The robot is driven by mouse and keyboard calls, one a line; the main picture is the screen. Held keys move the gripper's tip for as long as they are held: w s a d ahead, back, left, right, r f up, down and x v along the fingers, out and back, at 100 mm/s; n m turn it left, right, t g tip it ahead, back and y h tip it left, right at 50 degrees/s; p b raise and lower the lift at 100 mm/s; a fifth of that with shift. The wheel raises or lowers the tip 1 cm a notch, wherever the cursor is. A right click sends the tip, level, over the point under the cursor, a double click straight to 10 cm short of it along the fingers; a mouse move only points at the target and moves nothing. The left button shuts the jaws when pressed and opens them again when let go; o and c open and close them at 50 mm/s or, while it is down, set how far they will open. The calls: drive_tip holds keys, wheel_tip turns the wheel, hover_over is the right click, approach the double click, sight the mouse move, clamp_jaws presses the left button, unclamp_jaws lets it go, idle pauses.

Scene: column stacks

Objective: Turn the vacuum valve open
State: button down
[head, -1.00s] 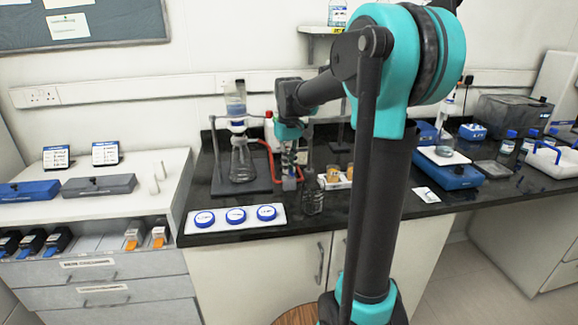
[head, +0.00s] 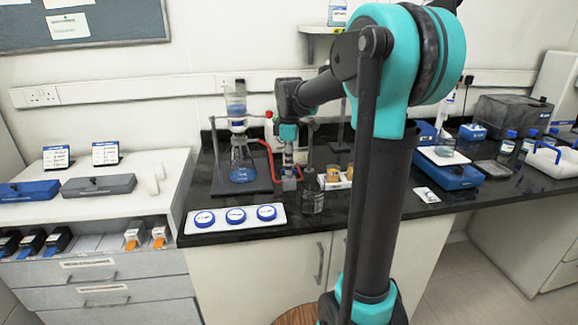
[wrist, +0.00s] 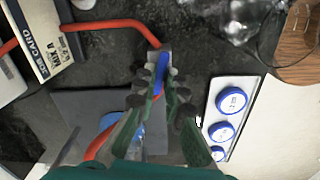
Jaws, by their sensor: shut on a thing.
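The vacuum valve (wrist: 166,57) is a grey block with a blue handle (wrist: 160,67). My gripper (wrist: 158,88) points down at it in the wrist view, its green-edged fingers closed around the handle. The handle lies roughly along the block, with red tubing (wrist: 110,25) joining there. In the head view my gripper (head: 288,160) is over the small grey valve block (head: 289,184), and the fingers hide most of the handle. Left of it, a glass column (head: 236,100) stands over a flask (head: 242,165) with blue liquid in it.
A white strip with blue round lids (head: 236,216) lies at the bench front. A metal stand (head: 219,180) is close on the left.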

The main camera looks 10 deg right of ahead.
drive_tip(key=shift+n, duration=1.6)
drive_tip(key=c, duration=1.6)
unclamp_jaws()
wheel_tip(320, 180, up, 12)
